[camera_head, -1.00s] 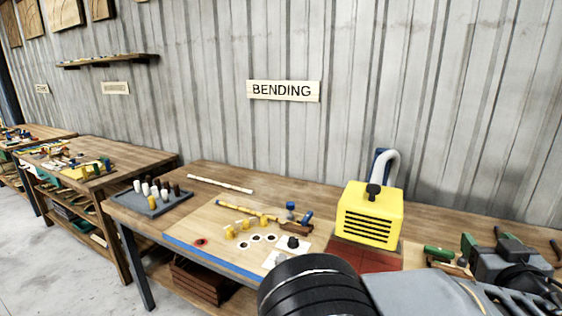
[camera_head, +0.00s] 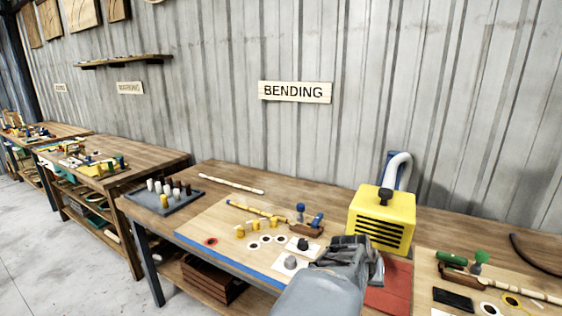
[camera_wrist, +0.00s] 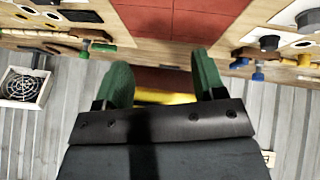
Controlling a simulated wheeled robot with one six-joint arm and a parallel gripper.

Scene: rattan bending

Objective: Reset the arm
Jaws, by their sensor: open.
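My gripper (camera_wrist: 160,72) is open in the wrist view, with its two green fingers spread and nothing between them. Behind the fingers show a yellow surface and the red tiles. In the head view my grey arm rises from the bottom edge and its dark end (camera_head: 356,256) hangs over the bench, in front of the yellow machine (camera_head: 383,217). The fingers cannot be made out there.
The bending board (camera_head: 222,222) carries yellow pegs and a clamp. A grey tray (camera_head: 178,200) of pegs and a pale rod (camera_head: 231,184) lie to its left. A red pad (camera_head: 392,294) is beside my arm. More tools lie at the right.

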